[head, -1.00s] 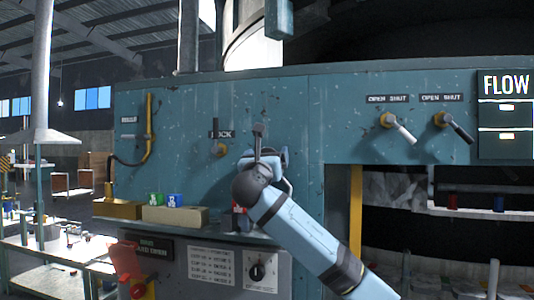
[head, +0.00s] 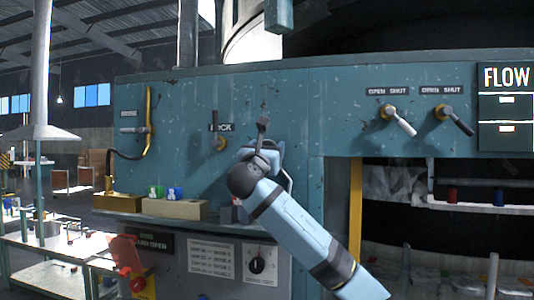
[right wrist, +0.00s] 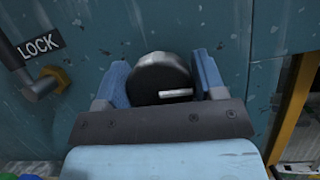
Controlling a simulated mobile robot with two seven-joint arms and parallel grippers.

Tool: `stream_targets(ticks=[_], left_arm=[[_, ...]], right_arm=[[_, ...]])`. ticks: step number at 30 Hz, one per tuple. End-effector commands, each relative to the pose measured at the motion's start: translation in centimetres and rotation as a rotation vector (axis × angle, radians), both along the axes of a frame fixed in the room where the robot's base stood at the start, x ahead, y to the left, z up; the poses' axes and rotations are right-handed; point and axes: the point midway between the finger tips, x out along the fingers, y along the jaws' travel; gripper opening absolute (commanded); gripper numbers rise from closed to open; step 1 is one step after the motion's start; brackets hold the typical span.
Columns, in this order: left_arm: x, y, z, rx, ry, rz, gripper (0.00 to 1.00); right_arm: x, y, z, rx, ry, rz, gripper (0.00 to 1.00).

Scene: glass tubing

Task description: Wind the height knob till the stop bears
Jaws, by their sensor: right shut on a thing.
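The height knob is a round dark knob (right wrist: 160,78) with a white mark on its face, seen in the right wrist view against the blue panel. My right gripper (head: 266,150) is shut on it, with one blue finger on each side. The white mark lies nearly level, right of the knob's middle. In the head view the gripper and wrist hide the knob. I cannot pick out the stop in either view. My left gripper is not in view.
Left of the gripper is the LOCK lever (head: 215,130), also in the right wrist view (right wrist: 45,87). Two OPEN/SHUT levers (head: 400,122) (head: 456,120) stick out at right. A ledge below holds tan blocks (head: 174,208) and small green and blue pieces.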

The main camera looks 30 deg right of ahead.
Motion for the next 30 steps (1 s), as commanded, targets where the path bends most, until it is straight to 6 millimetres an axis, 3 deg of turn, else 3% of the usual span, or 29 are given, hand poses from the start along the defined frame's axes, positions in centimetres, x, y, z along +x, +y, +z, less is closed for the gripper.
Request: stream_targets(ticks=[12,30], left_arm=[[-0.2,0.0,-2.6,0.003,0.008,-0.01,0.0],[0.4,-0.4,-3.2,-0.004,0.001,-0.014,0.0]], right_arm=[[-0.1,-0.1,-0.2,0.215,-0.249,0.001,0.4],[-0.3,-0.2,-0.1,0.353,-0.413,0.0,0.4]])
